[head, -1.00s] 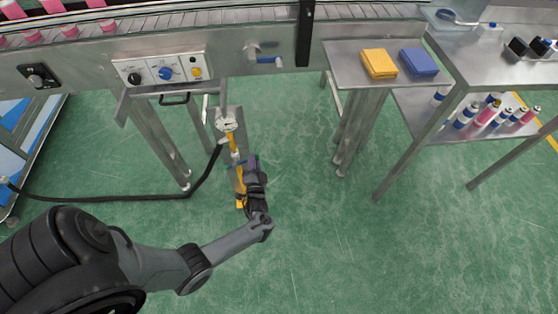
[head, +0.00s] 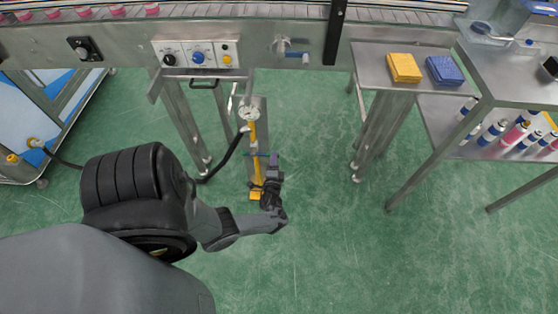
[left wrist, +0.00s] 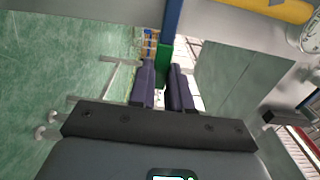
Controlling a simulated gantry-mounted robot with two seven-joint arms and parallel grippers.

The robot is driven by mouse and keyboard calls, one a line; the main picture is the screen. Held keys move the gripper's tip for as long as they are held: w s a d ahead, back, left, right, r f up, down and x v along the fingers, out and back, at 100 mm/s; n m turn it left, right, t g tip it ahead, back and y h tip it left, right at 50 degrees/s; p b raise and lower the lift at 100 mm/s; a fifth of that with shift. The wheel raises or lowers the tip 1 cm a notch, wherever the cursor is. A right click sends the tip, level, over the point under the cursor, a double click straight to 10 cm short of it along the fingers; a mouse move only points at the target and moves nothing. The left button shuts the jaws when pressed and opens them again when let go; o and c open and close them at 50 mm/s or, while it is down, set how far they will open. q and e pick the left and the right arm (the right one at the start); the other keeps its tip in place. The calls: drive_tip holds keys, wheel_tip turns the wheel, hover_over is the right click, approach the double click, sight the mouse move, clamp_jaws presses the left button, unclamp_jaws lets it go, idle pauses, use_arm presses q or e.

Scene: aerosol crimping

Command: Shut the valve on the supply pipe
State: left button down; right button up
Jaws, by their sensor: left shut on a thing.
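The yellow supply pipe (head: 253,133) stands upright against a grey plate, below a round white gauge (head: 249,114). In the left wrist view, yellow pipe (left wrist: 285,8) and gauge (left wrist: 313,36) show at the top right. My left gripper (head: 273,160) is just right of the pipe's lower part. In the left wrist view my left gripper (left wrist: 163,88) is shut on the green end of a bar, which looks like the valve handle (left wrist: 163,62). Its blue part (left wrist: 173,22) runs up out of that picture. The handle's exact angle to the pipe is hard to tell. My right gripper is out of view.
A black hose (head: 225,158) joins the pipe from the left. The conveyor (head: 120,45) with its control panel (head: 196,54) is above. A steel side table (head: 375,65) with yellow and blue blocks stands right. The green floor (head: 345,250) is clear in front.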

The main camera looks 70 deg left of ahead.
use_arm(q)
drive_tip(key=shift+s+f, duration=0.1)
drive_tip(key=c, duration=1.1)
unclamp_jaws()
drive_tip(key=shift+o, duration=0.2)
drive_tip(key=p+v, duration=0.2)
drive_tip(key=v, duration=0.8)
drive_tip(key=shift+d, duration=0.4)
drive_tip(key=shift+s, duration=0.2)
